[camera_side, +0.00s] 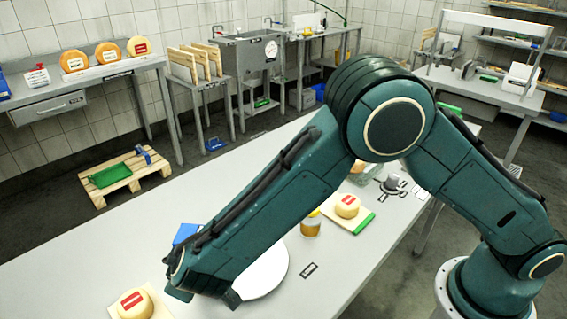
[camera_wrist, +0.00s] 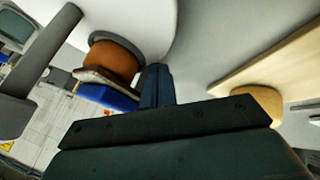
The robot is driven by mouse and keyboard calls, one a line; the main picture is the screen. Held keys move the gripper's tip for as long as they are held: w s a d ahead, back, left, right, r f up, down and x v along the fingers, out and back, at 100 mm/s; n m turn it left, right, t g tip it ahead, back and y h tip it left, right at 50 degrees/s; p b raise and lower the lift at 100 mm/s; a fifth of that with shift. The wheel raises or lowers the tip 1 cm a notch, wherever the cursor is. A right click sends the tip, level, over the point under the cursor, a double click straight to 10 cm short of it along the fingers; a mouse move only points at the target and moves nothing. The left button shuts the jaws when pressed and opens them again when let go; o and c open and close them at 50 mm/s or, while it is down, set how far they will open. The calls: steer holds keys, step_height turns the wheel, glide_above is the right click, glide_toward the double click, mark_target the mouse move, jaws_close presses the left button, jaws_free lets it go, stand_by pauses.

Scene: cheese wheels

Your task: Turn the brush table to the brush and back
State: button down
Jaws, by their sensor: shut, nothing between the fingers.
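The brush table, a white round disc (camera_side: 268,272), lies on the long grey table, partly hidden behind my forearm. Its white surface (camera_wrist: 145,18) fills the top of the wrist view. An orange-brown round thing (camera_wrist: 115,58) shows at the disc's edge, close to a pale strip and a blue block (camera_wrist: 108,97), which look like the brush. I cannot tell if they touch. A blue piece (camera_side: 185,232) also shows behind my forearm in the side view. My gripper (camera_wrist: 155,72) is shut and empty, its dark fingers close to the disc; in the side view the fingertips are unclear.
A yellow cheese (camera_side: 135,304) sits on a board at the front left; it also shows in the wrist view (camera_wrist: 258,100). The front table is mostly clear.

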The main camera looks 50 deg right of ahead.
steer(key=shift+w, duration=0.1)
steer(key=shift+w+d+m+g+h, duration=0.15)
steer(key=shift+w+m+g+h, duration=0.2)
steer(key=shift+m, duration=0.4)
steer(key=shift+w+d+m+g+h, duration=0.15)
steer(key=shift+m+h, duration=0.3)
steer(key=shift+m, duration=0.3)
steer(key=shift+a, duration=0.1)
steer(key=shift+s+a, duration=0.15)
steer(key=shift+a, duration=0.2)
steer(key=a, duration=0.1)
steer(key=s+a, duration=0.1)
steer(key=s+a+r, duration=0.1)
steer(key=shift+a, duration=0.15)
steer(key=v, duration=0.8)
steer(key=shift+s+d+r, duration=0.25)
steer(key=shift+s+r, duration=0.05)
steer(key=shift+s, duration=0.15)
